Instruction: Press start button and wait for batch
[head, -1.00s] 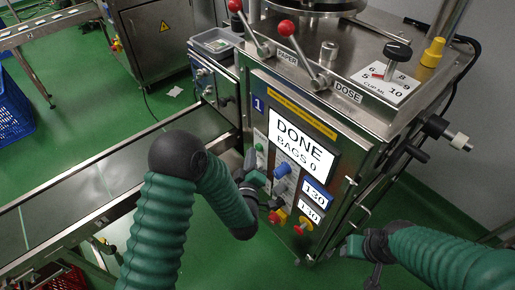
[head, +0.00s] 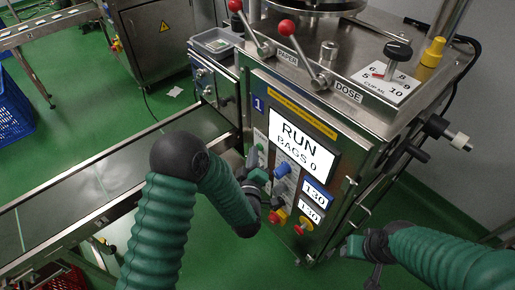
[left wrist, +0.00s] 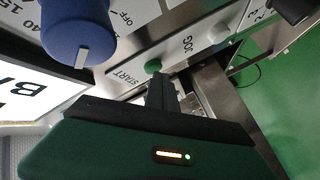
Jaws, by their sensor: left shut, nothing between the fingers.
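The packing machine's front panel (head: 271,204) faces me. Its screen (head: 303,145) reads RUN, BAGS 0. The green START button (left wrist: 153,66) shows in the left wrist view beside the START label, and it is small in the head view (head: 259,147). My left gripper (head: 252,158) is shut and empty at the panel. In the left wrist view its tips (left wrist: 158,78) are right at the green button; I cannot tell whether they touch it. My right gripper (head: 350,247) is low at the right, away from the panel, and its jaws are unclear.
A blue knob (head: 283,169) is right of the green button. Two red-balled levers (head: 285,28) stand on top. A conveyor (head: 60,193) runs to the left, and a blue crate (head: 12,105) stands at the far left.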

